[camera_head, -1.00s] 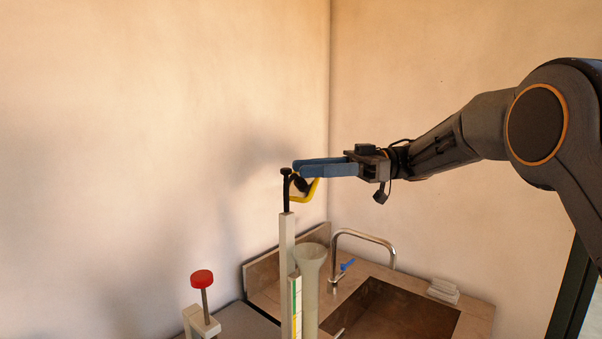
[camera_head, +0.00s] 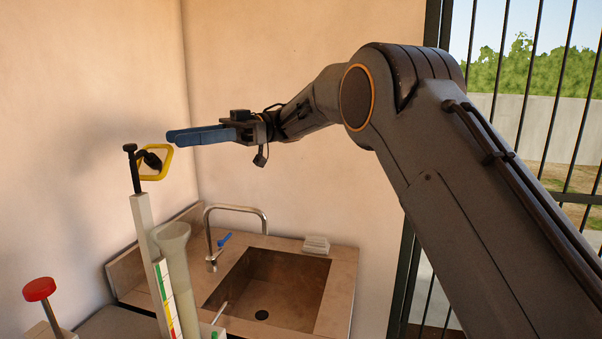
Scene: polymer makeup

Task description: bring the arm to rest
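My arm reaches in from the right, held out level above the sink. My gripper (camera_head: 172,136) has blue fingers pointing left. The fingers overlap from this side, so the gap between them cannot be judged. Nothing shows held in them. A yellow ring-shaped handle (camera_head: 168,164) on a black fitting (camera_head: 131,163) stands just below and left of the fingertips. The whole ring is in sight and looks apart from the fingers. The fitting tops a pale upright post (camera_head: 142,214).
A pale funnel-like tube (camera_head: 178,265) stands beside the post. Behind are a faucet (camera_head: 236,208), a brown sink (camera_head: 262,290) and a white stack (camera_head: 316,245). A red knob (camera_head: 39,289) is at lower left. Window bars (camera_head: 509,90) are at right.

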